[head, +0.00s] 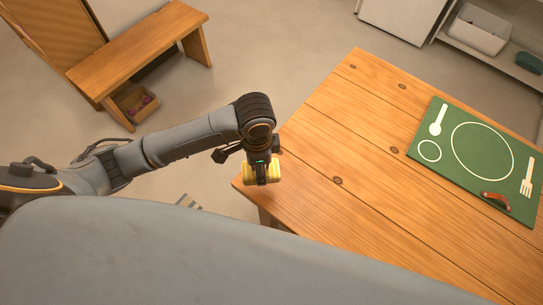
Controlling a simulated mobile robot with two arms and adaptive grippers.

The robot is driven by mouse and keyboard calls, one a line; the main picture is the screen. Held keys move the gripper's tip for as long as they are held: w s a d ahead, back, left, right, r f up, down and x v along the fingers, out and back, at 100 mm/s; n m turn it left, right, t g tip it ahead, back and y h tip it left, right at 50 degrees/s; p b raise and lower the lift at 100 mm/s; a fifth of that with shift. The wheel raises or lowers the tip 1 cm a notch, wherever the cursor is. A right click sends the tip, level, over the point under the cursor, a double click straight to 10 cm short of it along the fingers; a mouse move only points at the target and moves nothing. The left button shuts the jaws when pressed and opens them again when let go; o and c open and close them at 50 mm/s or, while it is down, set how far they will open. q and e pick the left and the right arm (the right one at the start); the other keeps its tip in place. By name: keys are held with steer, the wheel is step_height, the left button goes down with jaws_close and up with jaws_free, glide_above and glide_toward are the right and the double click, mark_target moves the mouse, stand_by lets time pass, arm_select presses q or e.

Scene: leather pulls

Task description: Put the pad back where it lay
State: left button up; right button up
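The pad looks to be the green mat (475,152), flat on the right part of the wooden table. It has a white circle, a smaller ring, a spoon and a fork outline on it. A reddish-brown leather pull (496,201) sits near its front edge. My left gripper (262,178), with yellow parts, is by the table's left corner, well left of the pad and apart from it. Its fingertips point away from the view, so I cannot tell how wide they are. I see nothing held in it. My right gripper is not in view.
The wooden table (345,145) is bare between my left gripper and the mat. A wooden bench (140,50) with a small box (135,103) under it stands at the upper left. A low shelf with a light bin (480,30) and a dark green item (529,62) is at the upper right.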

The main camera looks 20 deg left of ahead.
arm_select(q)
steer(key=w+f, duration=0.2)
steer(key=w, duration=0.1)
steer(key=w+f, duration=0.2)
steer(key=f, duration=0.1)
steer(key=w+f+p, duration=0.1)
steer(key=w+f, duration=0.1)
steer(key=w, duration=0.1)
steer(key=shift+w+d+f, duration=0.2)
steer(key=shift+w+f, duration=0.05)
steer(key=shift+w, duration=0.05)
steer(key=shift+f, duration=1.55)
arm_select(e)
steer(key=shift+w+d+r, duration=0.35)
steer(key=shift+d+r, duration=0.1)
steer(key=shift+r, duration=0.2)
arm_select(q)
steer(key=shift+f, duration=0.1)
steer(key=o, duration=1)
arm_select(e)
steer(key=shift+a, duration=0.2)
arm_select(q)
step_height(320, 180, up, 12)
steer(key=shift+b, duration=0.45)
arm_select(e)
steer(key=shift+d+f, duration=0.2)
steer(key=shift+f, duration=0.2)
